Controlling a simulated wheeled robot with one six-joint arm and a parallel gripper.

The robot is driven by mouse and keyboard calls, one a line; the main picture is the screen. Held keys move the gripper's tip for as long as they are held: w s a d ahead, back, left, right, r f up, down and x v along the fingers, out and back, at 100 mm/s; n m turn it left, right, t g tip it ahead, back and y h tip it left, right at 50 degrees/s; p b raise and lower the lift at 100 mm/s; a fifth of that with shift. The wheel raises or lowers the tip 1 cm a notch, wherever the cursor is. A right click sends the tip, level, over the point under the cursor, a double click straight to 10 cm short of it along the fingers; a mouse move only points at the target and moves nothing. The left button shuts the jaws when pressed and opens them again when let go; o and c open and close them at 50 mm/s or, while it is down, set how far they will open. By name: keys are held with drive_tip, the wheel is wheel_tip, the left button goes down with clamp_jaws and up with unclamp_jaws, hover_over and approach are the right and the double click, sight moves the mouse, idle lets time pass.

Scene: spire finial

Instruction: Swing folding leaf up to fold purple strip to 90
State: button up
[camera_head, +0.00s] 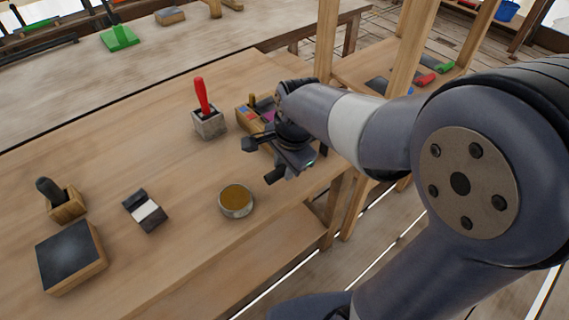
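A wooden folding fixture (246,119) stands near the right edge of the workbench, with small red and blue marks on it. A bit of the purple strip (268,117) shows on it, just left of my arm. My gripper (262,160) is at the near side of the fixture, low over the bench edge. Its two dark fingers look spread apart, with nothing visible between them. My wrist hides most of the fixture's right part, so I cannot make out the folding leaf or its angle. I cannot tell whether my gripper touches the fixture.
A grey block with a red-handled tool (208,121) stands left of the fixture. A round tin (236,200), a black-and-white block (146,211), a wooden holder (66,203) and a dark-topped block (71,256) sit on the bench. Wooden posts (326,40) rise behind my arm. The bench middle is clear.

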clamp_jaws()
drive_tip(key=shift+r, duration=0.1)
